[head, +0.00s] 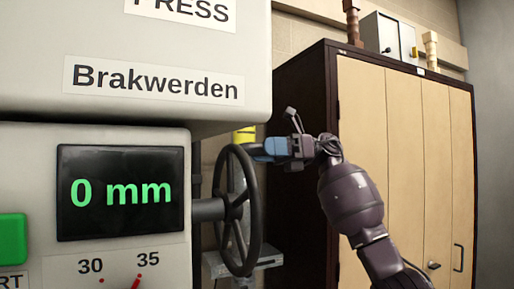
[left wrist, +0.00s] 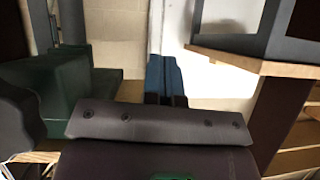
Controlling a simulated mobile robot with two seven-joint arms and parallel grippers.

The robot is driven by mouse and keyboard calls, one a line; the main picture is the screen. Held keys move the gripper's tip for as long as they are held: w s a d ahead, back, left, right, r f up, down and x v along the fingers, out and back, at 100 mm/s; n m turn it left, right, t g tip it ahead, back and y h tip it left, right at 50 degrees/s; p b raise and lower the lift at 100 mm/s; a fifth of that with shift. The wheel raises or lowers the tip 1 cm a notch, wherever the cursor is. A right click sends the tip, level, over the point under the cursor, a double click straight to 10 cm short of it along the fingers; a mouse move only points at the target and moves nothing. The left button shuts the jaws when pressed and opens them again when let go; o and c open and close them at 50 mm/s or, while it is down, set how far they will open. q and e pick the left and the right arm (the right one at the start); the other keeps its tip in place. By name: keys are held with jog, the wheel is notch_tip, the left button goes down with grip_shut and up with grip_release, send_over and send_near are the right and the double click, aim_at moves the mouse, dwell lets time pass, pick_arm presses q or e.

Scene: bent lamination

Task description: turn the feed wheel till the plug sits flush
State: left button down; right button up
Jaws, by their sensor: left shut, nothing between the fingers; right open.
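The feed wheel (head: 258,222) is a dark handwheel on a grey shaft (head: 207,209) at the right side of the pale press (head: 150,136). My right gripper (head: 260,151), with blue fingers, is at the upper right of the wheel's rim and open; I cannot tell whether it touches the rim. The press's dark display (head: 121,192) reads 0 mm in green. I do not see the plug in either view. My left gripper (left wrist: 166,75) shows only in the left wrist view, its blue fingers shut together and empty.
A dark-framed cabinet with pale doors (head: 400,150) stands behind my right arm. A green button (head: 12,240) and a dial with a red pointer (head: 137,282) are on the press front. The left wrist view shows a dark green block (left wrist: 50,90) and a wooden shelf (left wrist: 235,60).

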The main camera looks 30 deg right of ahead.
jog(key=shift+a, duration=1.15)
jog(key=shift+c, duration=0.2)
grip_shut()
